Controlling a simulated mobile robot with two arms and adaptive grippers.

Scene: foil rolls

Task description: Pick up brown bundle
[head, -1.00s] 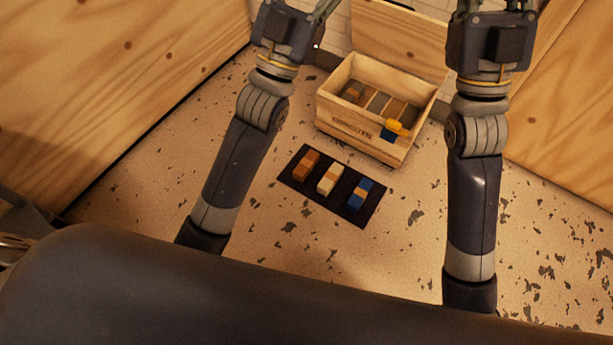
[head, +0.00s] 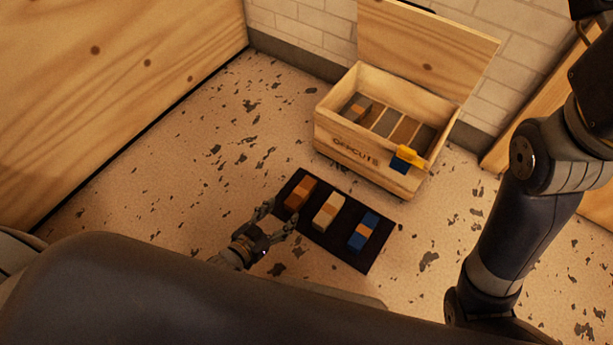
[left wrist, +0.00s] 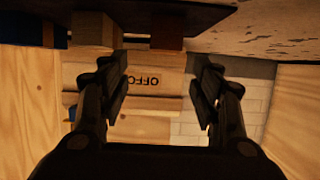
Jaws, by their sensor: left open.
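The brown bundle (head: 300,193), with a lighter band, lies at the left end of a dark mat (head: 374,259) on the floor. In the left wrist view the brown bundle (left wrist: 168,30) shows near the top, seen from low down, roughly between the fingers and beyond them. My left gripper (head: 279,214) is open and empty, just short of the bundle at the mat's near left edge, apart from it as far as I can tell. The left wrist view also shows its two spread fingers (left wrist: 157,92). My right arm is at the right; its fingertips are out of view.
A cream bundle (head: 329,211) and a blue bundle (head: 363,231) lie beside the brown one on the mat. Behind stands an open wooden box (head: 345,148) with compartments, a yellow-and-blue thing (head: 408,158) at its front rim. Speckled floor left of the mat is clear.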

